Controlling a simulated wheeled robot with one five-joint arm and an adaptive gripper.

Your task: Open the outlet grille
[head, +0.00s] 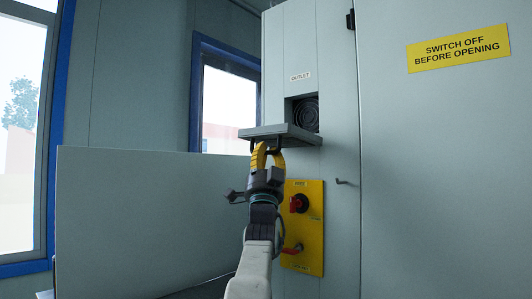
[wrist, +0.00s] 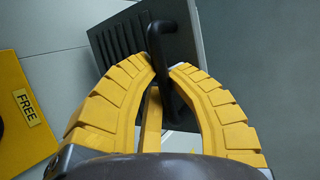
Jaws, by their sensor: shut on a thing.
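The outlet grille (head: 300,136) is a grey flap under the OUTLET label. It is swung down and stands out from the cabinet, roughly level. Above it the square outlet opening (head: 305,114) is uncovered, with a dark round ringed part inside. My gripper (head: 266,150) is at the flap's underside, its yellow fingers pointing up. In the wrist view my gripper (wrist: 163,68) is shut on the black bar handle (wrist: 157,35). Behind the handle, the grille's dark slats (wrist: 115,55) show. The fingers hide part of the handle.
A yellow switch panel (head: 314,240) with a red knob (head: 299,204) and a red lever (head: 292,249) is just below and right of my gripper. A small hook (head: 345,182) sticks out farther right. A low grey panel (head: 140,215) stands at left.

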